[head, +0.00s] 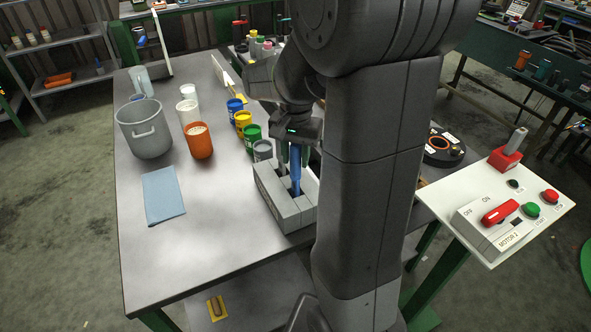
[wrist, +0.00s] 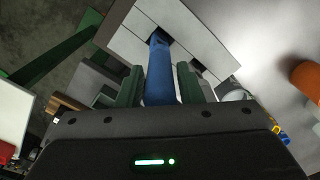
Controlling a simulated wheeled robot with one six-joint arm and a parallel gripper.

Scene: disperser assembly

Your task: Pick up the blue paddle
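The blue paddle (head: 296,178) stands upright in a slot of the grey block holder (head: 291,222). In the wrist view the blue paddle (wrist: 160,75) runs from the holder (wrist: 197,28) down between my two green fingers. My gripper (head: 295,156) is over the holder with a finger on each side of the paddle's upper part. In the wrist view my gripper (wrist: 160,84) looks open, with a narrow gap beside the paddle at the fingertips. My gripper's body hides the paddle's top end, and the holder hides its lower end.
Several paint cups, including a green one (head: 252,137) and a grey one (head: 262,150), stand just behind the holder. An orange cup (head: 199,142), a grey pot (head: 146,134) and a blue cloth (head: 163,196) are to the left.

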